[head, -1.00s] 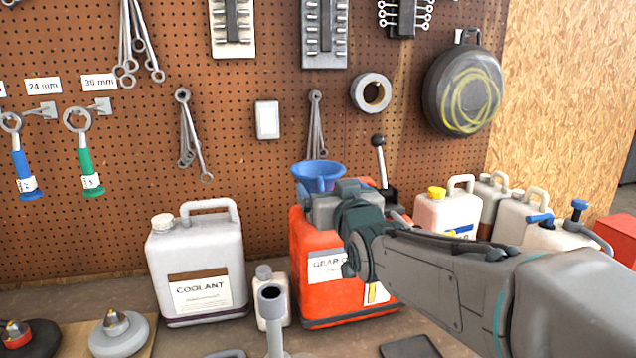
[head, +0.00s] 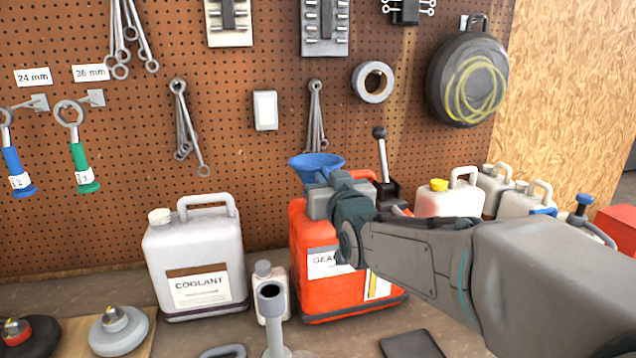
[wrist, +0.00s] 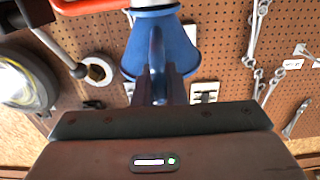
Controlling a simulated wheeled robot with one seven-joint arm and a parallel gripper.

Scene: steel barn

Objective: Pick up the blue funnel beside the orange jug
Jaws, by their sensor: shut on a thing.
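The blue funnel (head: 312,163) is above the top of the orange jug (head: 312,292), wide mouth up in the head view. My gripper (head: 326,185) is shut on the funnel, with its body just below and right of the rim. In the wrist view the funnel (wrist: 160,48) sits between the two fingers of my gripper (wrist: 160,80). My gripper and arm hide the jug's upper right and part of its label. Whether the funnel's lower end touches the jug is hidden.
A white coolant jug (head: 197,262) and a small bottle (head: 270,290) stand left of the orange jug. Pale jugs (head: 448,200) stand to the right. The pegboard (head: 255,165) with hung tools is behind.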

